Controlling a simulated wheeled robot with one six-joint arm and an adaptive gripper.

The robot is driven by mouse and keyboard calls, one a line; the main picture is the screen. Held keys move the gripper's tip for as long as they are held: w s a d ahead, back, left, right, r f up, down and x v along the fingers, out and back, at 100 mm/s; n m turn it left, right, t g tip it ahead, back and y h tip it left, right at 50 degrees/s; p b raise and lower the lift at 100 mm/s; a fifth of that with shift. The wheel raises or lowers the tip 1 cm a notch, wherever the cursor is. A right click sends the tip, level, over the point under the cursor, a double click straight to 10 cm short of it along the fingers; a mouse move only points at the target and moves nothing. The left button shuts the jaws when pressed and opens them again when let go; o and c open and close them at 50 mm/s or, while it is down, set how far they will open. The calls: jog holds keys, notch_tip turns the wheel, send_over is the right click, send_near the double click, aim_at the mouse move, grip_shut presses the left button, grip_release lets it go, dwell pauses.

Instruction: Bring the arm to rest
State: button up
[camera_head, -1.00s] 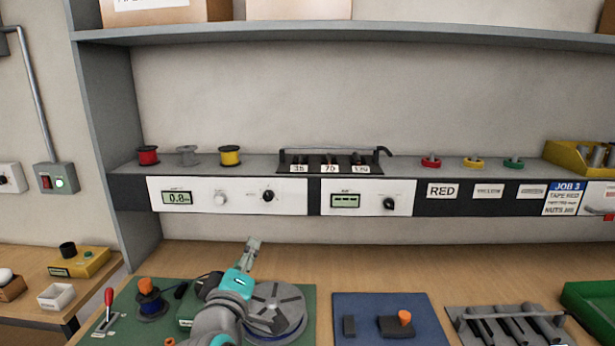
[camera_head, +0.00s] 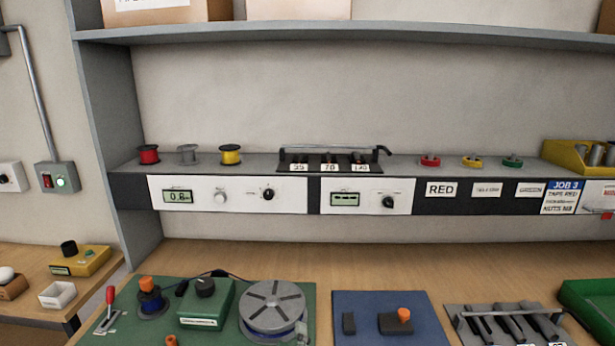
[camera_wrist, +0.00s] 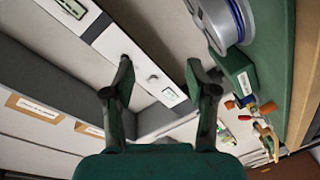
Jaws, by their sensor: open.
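My gripper (camera_wrist: 160,88) shows in the wrist view with its two dark fingers spread apart and nothing between them. It is open and empty. The wrist view is tilted, with the shelf unit and its white panels behind the fingers. The round grey turntable (camera_wrist: 208,22) is at the upper right there, apart from the fingers. In the head view my arm and gripper are not visible.
A blue mat (camera_head: 365,305) and a tool rack (camera_head: 505,322) stand to the right. The bench strip behind is clear.

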jog(key=s+d+f+m+g+y, duration=0.1)
jog(key=s+d+f+m, duration=0.1)
jog(key=s+d+f, duration=0.75)
jog(key=s+d+f+m+g, duration=0.1)
jog(key=s+d+f, duration=0.45)
jog(key=s, duration=0.65)
jog(key=s+d+r+m, duration=0.1)
jog(key=s+d+m, duration=0.1)
jog(key=s, duration=0.6)
jog(key=s+d+r+m+h, duration=0.1)
jog(key=s+m, duration=0.3)
jog(key=s, duration=0.4)
jog(key=s+d+r+m+h, duration=0.1)
jog(key=s+d+r+m, duration=0.1)
jog(key=s, duration=0.6)
jog(key=shift+d+r+m, duration=0.25)
jog(key=shift+d+m, duration=0.15)
jog(key=shift+d, duration=0.45)
